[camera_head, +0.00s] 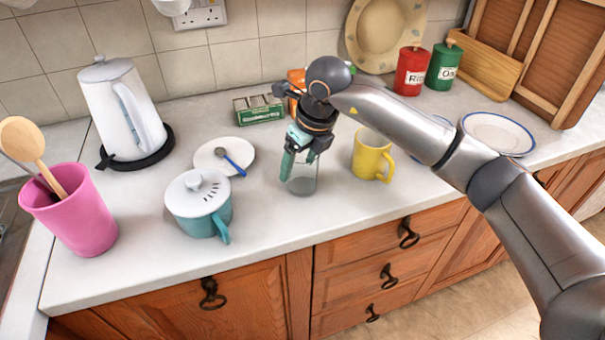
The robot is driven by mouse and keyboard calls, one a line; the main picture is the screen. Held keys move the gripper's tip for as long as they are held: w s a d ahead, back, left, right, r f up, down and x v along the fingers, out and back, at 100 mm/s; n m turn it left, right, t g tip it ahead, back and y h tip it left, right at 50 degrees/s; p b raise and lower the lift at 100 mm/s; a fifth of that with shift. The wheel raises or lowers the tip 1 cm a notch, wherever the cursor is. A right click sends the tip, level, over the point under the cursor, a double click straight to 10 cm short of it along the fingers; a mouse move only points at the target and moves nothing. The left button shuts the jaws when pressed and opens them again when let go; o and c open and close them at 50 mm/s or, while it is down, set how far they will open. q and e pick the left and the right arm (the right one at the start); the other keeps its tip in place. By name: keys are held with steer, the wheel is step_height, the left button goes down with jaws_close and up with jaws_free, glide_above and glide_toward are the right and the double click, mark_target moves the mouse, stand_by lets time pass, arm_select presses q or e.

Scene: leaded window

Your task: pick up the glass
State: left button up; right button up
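The glass (303,186) is a clear tumbler on the pale worktop, near the middle of the head view. It looks upright, and its upper part is partly hidden by my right gripper (301,157). The gripper reaches down over the glass from above, with one teal finger along its left side and the other near its right side. The fingers are apart, but I cannot tell whether they press on the glass. My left gripper is not in view.
A yellow mug (371,157) stands close right of the glass. A teal lidded pot (201,205) and a saucer with a spoon (212,158) are to the left. A green box (258,109) is behind. The worktop in front of the glass is clear.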

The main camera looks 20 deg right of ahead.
steer(key=c, duration=1)
steer(key=shift+c, duration=0.3)
steer(key=shift+r, duration=0.2)
